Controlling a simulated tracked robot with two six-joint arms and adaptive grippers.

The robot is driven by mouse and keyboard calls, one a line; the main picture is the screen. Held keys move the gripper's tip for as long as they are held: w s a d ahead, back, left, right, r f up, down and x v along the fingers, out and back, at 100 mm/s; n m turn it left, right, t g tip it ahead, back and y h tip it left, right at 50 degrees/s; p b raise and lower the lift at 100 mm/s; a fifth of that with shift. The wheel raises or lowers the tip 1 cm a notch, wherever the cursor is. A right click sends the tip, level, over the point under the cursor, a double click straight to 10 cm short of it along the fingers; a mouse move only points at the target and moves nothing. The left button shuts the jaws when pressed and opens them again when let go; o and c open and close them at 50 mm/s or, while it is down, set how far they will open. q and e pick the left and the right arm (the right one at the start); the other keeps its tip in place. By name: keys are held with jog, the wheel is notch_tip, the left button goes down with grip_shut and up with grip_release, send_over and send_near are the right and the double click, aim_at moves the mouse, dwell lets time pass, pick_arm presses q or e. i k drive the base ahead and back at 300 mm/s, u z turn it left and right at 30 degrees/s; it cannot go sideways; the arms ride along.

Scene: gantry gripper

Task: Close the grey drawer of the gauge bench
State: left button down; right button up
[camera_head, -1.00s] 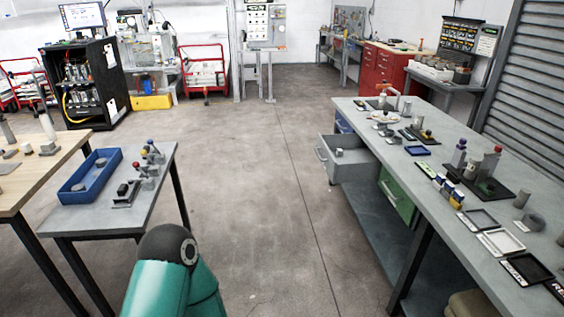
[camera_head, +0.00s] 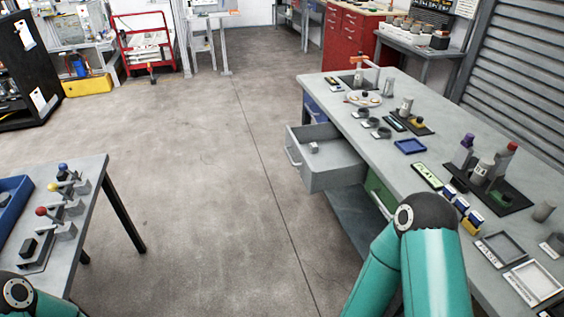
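The grey drawer (camera_head: 321,160) of the gauge bench (camera_head: 352,114) is pulled out to the left of the bench. Its bar handle (camera_head: 292,158) is on the front face, and a small grey block (camera_head: 314,147) lies inside. My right arm stands at the lower right in front of the bench, apart from the drawer, and its gripper is out of the picture. A part of my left arm shows at the lower left corner; its gripper is also out of the picture.
A green drawer (camera_head: 380,192) and a blue drawer (camera_head: 314,109) sit in the same bench. Bottles, trays and gauges cover the bench top. A side table (camera_head: 86,200) with coloured-knob levers stands at left. The floor (camera_head: 215,170) between is clear.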

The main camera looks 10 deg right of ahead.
aim_at(337, 164)
jog(key=z, duration=0.25)
jog(key=i, duration=1.15)
jog(key=z, duration=1)
jog(key=i, duration=0.35)
jog(key=z, duration=0.2)
jog(key=k, duration=0.8)
jog(key=z, duration=0.2)
jog(key=i, duration=0.8)
jog(key=u, duration=0.05)
